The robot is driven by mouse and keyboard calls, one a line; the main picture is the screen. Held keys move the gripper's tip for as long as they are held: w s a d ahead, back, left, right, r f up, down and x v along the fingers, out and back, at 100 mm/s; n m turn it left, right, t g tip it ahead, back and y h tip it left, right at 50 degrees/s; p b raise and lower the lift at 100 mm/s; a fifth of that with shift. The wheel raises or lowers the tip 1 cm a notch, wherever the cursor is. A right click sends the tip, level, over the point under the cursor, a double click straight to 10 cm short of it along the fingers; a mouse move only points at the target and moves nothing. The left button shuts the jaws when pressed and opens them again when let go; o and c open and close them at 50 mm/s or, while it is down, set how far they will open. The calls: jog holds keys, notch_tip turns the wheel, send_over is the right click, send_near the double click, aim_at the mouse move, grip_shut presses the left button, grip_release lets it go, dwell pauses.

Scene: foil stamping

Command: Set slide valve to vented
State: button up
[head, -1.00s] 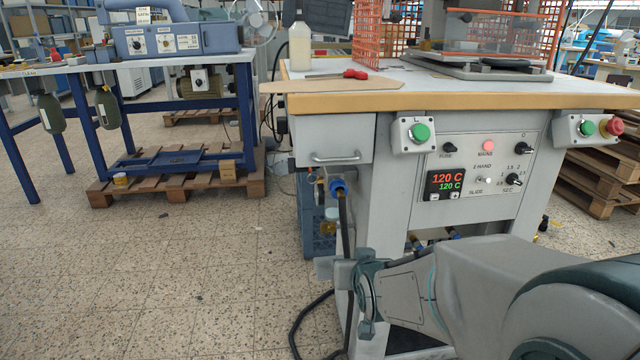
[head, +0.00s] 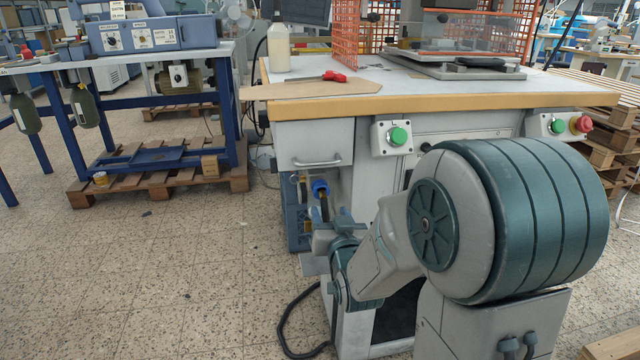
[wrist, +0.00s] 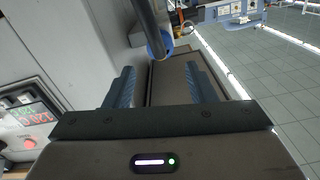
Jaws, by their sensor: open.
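A blue ring-shaped fitting (head: 320,187) with a dark hose through it sits at the left side of the press stand, below the drawer; it looks like the slide valve. In the wrist view the blue ring (wrist: 159,45) lies just beyond my fingertips, roughly centred between them, with a dark tube running up from it. Its setting cannot be read. My gripper (wrist: 160,72) is open, with nothing between its two blue ribbed fingers. In the head view my gripper (head: 335,228) is small, just below the fitting and partly hidden by my wrist.
The press stand (head: 300,145) has a drawer and a green button box (head: 393,138). Its pale side wall is close on the left in the wrist view. A black hose (head: 283,325) lies on the floor.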

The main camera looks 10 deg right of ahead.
aim_at(320, 187)
jog(key=w+b, duration=0.2)
jog(key=w, duration=0.9)
